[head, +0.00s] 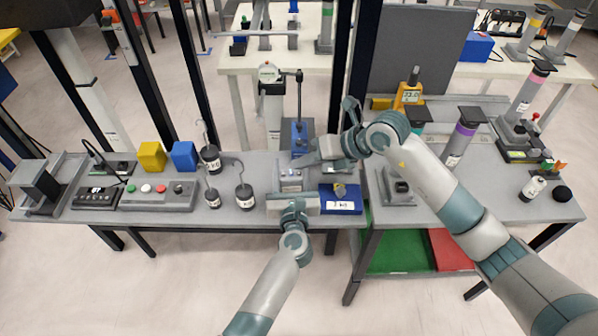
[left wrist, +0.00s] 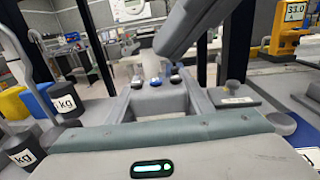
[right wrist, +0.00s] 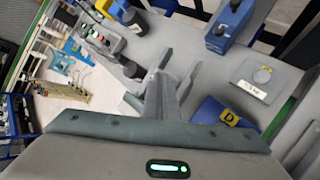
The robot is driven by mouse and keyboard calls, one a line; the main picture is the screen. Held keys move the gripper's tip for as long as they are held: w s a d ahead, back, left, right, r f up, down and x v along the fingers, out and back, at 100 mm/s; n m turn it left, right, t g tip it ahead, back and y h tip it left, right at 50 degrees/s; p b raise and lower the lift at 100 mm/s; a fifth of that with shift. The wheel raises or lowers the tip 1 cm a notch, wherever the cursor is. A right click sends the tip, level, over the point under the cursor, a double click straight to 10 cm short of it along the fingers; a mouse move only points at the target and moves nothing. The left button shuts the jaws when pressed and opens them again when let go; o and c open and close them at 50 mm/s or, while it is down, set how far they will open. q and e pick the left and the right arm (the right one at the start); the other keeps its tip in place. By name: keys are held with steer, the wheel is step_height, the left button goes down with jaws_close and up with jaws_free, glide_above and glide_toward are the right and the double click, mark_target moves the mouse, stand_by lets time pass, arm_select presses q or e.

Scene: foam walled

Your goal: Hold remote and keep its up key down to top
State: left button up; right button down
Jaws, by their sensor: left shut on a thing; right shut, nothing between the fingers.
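A small grey remote (head: 290,179) with a few keys on its upper face is held above the table's front part. In the left wrist view the remote (left wrist: 157,98) sits between my left fingers, its dark and blue keys along the far edge. My left gripper (head: 292,192) is shut on it. My right gripper (head: 303,163) is shut and empty, its tips close over the remote. In the left wrist view a right finger slants above the keys; I cannot tell whether it touches one. In the right wrist view the shut right fingertips (right wrist: 160,85) hide the keys.
A blue machine (head: 297,138) stands just behind, beside a tall post with a round dial (head: 268,74). Black weights (head: 244,197), yellow and blue blocks (head: 152,157) and a button box (head: 158,194) are to the left.

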steer(key=shift+f, duration=0.7)
stand_by(0.8)
steer(key=shift+r, duration=0.15)
stand_by(4.3)
steer(key=shift+r, duration=0.6)
steer(key=shift+r, duration=0.1)
steer(key=shift+r, duration=2.4)
